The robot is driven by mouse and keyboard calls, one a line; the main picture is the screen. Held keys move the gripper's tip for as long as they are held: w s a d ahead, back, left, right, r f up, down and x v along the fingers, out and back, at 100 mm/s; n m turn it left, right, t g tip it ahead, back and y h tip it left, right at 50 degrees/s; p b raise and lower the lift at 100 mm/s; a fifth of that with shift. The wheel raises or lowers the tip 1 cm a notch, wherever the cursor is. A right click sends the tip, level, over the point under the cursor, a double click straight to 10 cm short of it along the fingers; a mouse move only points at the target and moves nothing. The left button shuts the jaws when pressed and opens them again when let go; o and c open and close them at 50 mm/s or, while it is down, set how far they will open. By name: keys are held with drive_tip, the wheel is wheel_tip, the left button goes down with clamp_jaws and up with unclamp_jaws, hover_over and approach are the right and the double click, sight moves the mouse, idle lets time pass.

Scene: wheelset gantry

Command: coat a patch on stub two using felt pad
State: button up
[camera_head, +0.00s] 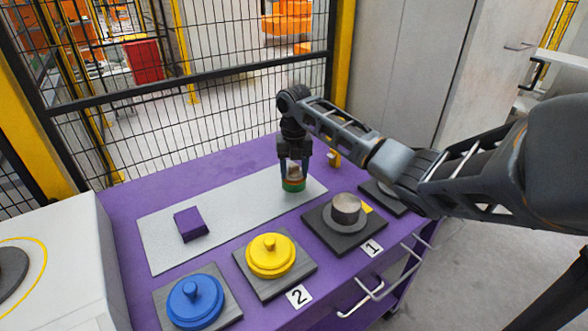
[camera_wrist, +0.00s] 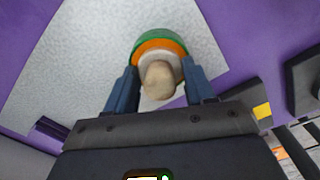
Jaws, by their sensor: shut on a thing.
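My gripper (camera_head: 293,174) points down over the grey mat (camera_head: 165,255). It is shut on a round piece (camera_head: 293,185) with a beige knob, a white top, an orange band and a green lower part, perhaps the felt pad. In the wrist view the knob of this piece (camera_wrist: 158,82) sits between the fingers. I cannot tell whether it touches the mat. Label 2 (camera_head: 298,296) lies in front of a dark plate bearing a stepped yellow cap (camera_head: 270,255). No bare stub shows there. Label 1 (camera_head: 371,248) lies by a bare grey metal stub (camera_head: 346,208).
A purple block (camera_head: 190,224) lies on the mat's left part. A blue knobbed cap (camera_head: 195,300) stands on a plate at front left. Another dark plate (camera_head: 376,196) is partly behind my arm. Black mesh fencing lies behind the purple table.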

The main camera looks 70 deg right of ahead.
sight(294, 165)
drive_tip(key=shift+r+p, duration=2.9)
drive_tip(key=shift+r, duration=0.6)
drive_tip(key=shift+f, duration=0.1)
